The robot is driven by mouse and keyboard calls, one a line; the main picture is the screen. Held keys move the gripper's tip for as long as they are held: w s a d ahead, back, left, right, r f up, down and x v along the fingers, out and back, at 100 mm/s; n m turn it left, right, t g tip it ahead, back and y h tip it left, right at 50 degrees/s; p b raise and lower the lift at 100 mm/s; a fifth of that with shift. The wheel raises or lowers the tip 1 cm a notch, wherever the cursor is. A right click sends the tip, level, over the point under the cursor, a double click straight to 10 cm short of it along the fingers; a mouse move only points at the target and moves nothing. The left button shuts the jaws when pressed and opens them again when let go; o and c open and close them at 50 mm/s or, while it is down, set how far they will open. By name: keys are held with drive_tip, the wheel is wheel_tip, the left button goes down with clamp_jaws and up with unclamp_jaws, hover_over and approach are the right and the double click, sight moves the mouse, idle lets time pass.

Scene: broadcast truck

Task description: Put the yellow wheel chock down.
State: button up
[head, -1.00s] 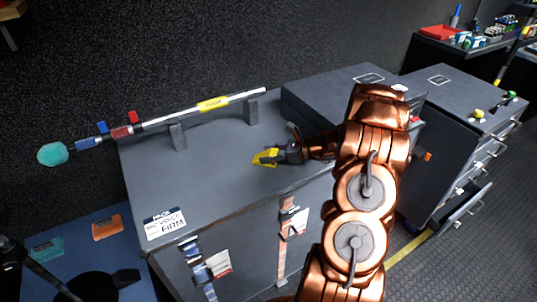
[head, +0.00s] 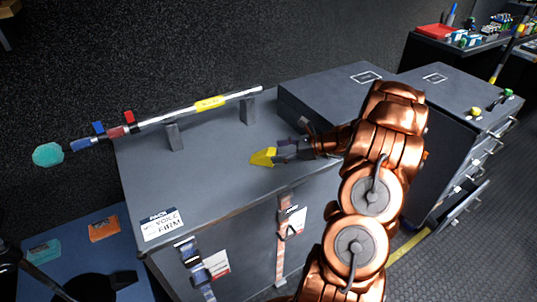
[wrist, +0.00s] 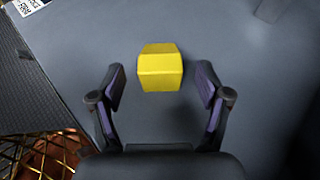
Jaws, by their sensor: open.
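The yellow wheel chock (head: 263,157) rests on the grey top of the large case (head: 215,180), near its front edge. In the wrist view the chock (wrist: 160,68) lies ahead of my gripper (wrist: 160,82), between the lines of the two fingers, with a gap on each side. My gripper (head: 281,149) is open and empty, close to the right of the chock in the head view. The fingers do not touch the chock in the wrist view.
A pole with a yellow label (head: 209,103) lies across two uprights at the back of the case top. A raised grey case (head: 320,100) stands to the right. A white label (head: 161,225) is at the front left corner. The case top left of the chock is clear.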

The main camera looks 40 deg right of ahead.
drive_tip(key=v, duration=0.7)
drive_tip(key=shift+b, duration=0.3)
drive_tip(key=s+a+r+n+g, duration=0.2)
drive_tip(key=a+n+g, duration=0.15)
drive_tip(key=a, duration=0.55)
drive_tip(key=s+a+r+n+g, duration=0.25)
drive_tip(key=a+n, duration=0.25)
drive_tip(key=a, duration=0.4)
drive_tip(key=s+a+r+n+g, duration=0.2)
drive_tip(key=a+n+g, duration=0.15)
drive_tip(key=a, duration=0.55)
drive_tip(key=s+a+r+n+g+h, duration=0.2)
drive_tip(key=s+a+n+g+h, duration=0.1)
drive_tip(key=s+a+n, duration=0.65)
drive_tip(key=s+d+n+h, duration=0.3)
drive_tip(key=s+n+h, duration=0.2)
drive_tip(key=s, duration=0.8)
drive_tip(key=shift+d+n+h, duration=0.25)
drive_tip(key=shift+n+h, duration=0.05)
drive_tip(key=shift+n, duration=0.45)
drive_tip(key=shift+f+t, duration=0.15)
drive_tip(key=shift+t, duration=0.1)
